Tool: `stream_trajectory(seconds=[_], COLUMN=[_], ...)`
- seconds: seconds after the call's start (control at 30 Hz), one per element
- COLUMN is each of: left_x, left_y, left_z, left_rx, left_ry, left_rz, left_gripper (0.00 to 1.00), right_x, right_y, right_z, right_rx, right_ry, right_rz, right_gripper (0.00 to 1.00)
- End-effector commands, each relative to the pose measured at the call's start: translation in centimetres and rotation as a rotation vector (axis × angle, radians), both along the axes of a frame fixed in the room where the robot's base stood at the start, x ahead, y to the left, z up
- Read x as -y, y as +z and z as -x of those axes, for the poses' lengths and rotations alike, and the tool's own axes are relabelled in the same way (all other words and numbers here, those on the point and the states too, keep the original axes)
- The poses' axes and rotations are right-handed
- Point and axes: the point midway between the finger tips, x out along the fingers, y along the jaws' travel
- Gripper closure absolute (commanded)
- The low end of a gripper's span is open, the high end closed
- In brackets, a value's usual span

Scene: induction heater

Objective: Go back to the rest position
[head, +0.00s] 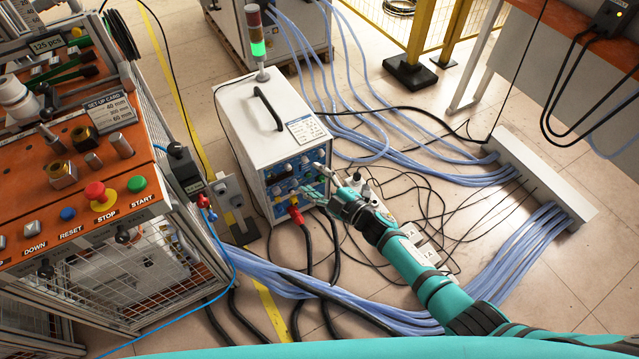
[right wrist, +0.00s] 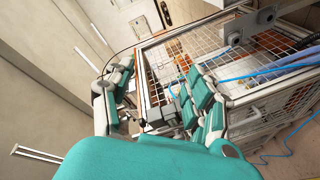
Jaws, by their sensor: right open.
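My right gripper (head: 318,182) is in front of the blue control face of the white heater cabinet (head: 262,110) in the head view. Its teal arm reaches in from the lower right. I cannot tell from the head view whether it touches the cabinet. In the right wrist view the right gripper (right wrist: 160,90) has its teal fingers spread apart, with nothing held between them. A wire-mesh cage (right wrist: 250,65) shows beyond the fingers. My left gripper is not in view.
An orange control bench (head: 60,215) with buttons stands at left. A signal tower (head: 257,40) glows green on the cabinet. Blue hoses (head: 340,295) and black cables cross the floor. A grey cable duct (head: 545,180) lies at right.

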Motion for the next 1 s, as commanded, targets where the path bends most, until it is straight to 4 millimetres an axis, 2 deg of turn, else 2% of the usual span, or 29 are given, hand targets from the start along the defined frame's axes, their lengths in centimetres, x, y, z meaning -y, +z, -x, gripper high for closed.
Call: stream_trajectory(seconds=[0.17, 0.67, 0.73, 0.77, 0.87, 0.97, 1.0], left_x=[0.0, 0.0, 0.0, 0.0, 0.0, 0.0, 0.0], left_y=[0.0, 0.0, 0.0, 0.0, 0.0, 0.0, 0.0], left_z=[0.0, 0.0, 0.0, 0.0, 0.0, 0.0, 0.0], left_rx=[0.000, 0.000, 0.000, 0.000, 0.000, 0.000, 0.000], left_ry=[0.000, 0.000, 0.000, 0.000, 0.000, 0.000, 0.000], left_rz=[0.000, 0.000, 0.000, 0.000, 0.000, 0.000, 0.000], left_gripper=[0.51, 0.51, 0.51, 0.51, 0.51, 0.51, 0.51], right_x=[0.3, 0.3, 0.6, 0.8, 2.6, 5.5, 6.8], right_y=[-0.6, -0.6, -1.1, -1.7, -5.0, -10.4, -12.7], right_z=[0.1, 0.1, 0.3, 0.5, 1.8, 4.5, 6.0], right_rx=[-0.017, -0.017, -0.032, -0.048, -0.145, -0.304, -0.375], right_ry=[-0.013, -0.013, -0.024, -0.035, -0.106, -0.224, -0.277], right_rz=[-0.002, -0.002, -0.003, -0.006, -0.017, -0.032, -0.039], right_gripper=[0.44, 0.44, 0.44, 0.44, 0.44, 0.44, 0.44])
